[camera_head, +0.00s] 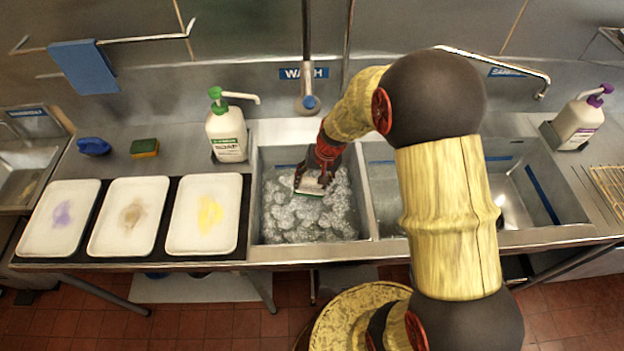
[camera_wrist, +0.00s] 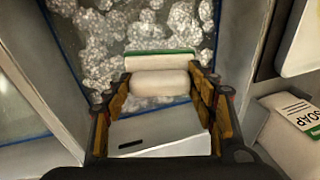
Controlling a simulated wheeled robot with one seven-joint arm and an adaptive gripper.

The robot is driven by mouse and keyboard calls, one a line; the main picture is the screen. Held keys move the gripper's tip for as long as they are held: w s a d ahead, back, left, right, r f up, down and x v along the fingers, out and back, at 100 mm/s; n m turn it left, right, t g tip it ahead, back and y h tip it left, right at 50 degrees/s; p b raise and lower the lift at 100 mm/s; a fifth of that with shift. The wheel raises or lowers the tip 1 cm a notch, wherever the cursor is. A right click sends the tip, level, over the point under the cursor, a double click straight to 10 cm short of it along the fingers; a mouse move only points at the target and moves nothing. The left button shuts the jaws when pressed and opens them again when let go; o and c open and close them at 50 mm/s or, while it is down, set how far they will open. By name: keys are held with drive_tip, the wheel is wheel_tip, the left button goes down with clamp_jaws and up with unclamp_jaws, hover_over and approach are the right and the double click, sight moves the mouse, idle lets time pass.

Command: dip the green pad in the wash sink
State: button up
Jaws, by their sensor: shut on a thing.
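My gripper (camera_head: 314,180) is shut on the green pad (camera_head: 309,190), a pale block with a thin green layer along one edge. In the wrist view the pad (camera_wrist: 160,55) sits between my gripper's fingers (camera_wrist: 164,84), its green edge facing away. The pad is over the wash sink (camera_head: 253,205), inside its rim outline and among white foam. I cannot tell whether its underside touches the suds. The wash sink is the basin under the WASH sign and is full of foamy bubbles.
Three trays (camera_head: 66,245) with purple, brown and yellow stains lie left of the sink. A green-pump soap bottle (camera_head: 226,138), a green-yellow sponge (camera_head: 144,148) and a blue item (camera_head: 94,146) stand behind them. The faucet (camera_head: 308,100) hangs at the sink's back. Another basin (camera_head: 540,185) is at right.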

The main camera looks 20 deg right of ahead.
drive_tip(key=s+d+b+x, duration=0.1)
drive_tip(key=s+b+x, duration=0.1)
drive_tip(key=b+x, duration=0.7)
wheel_tip(320, 180, down, 3)
drive_tip(key=shift+w+d+f, duration=0.2)
idle(1.0)
drive_tip(key=w+a+r+p+v, duration=0.1)
drive_tip(key=w+a+p+v, duration=0.1)
drive_tip(key=p+v, duration=0.65)
drive_tip(key=w+a+p+v, duration=0.1)
drive_tip(key=p+v, duration=0.4)
drive_tip(key=v, duration=0.6)
hover_over(312, 180)
drive_tip(key=shift+r, duration=0.15)
idle(0.8)
